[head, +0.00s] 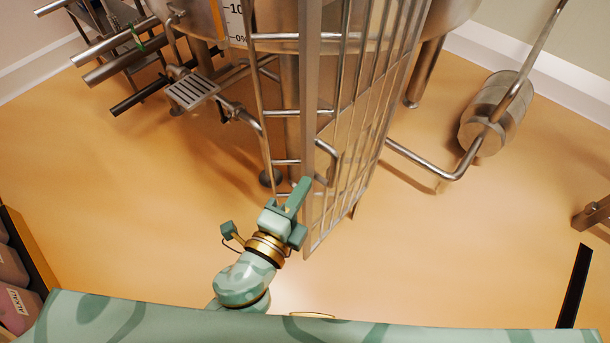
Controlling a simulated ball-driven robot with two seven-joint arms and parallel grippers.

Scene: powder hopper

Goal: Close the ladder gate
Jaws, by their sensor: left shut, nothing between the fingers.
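The ladder gate (378,100) is a tall metal panel of upright bars in the middle of the head view. It stands out at an angle from the ladder, and its flat near upright (309,120) faces me. The ladder (285,112), with metal rungs, shows to the left of that upright, in front of the hopper. My left gripper (301,190) is green, shut and empty. Its fingers point up and overlap the lower part of the gate's near upright in the picture; I cannot tell whether they touch it. My right gripper is out of view.
The steel hopper (270,20) stands on legs behind the ladder. Pipes and a small grated step (191,90) are at left. A metal cylinder (490,115) with a bent pipe is at right. Boxes (15,300) stand at lower left. The orange floor is largely clear.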

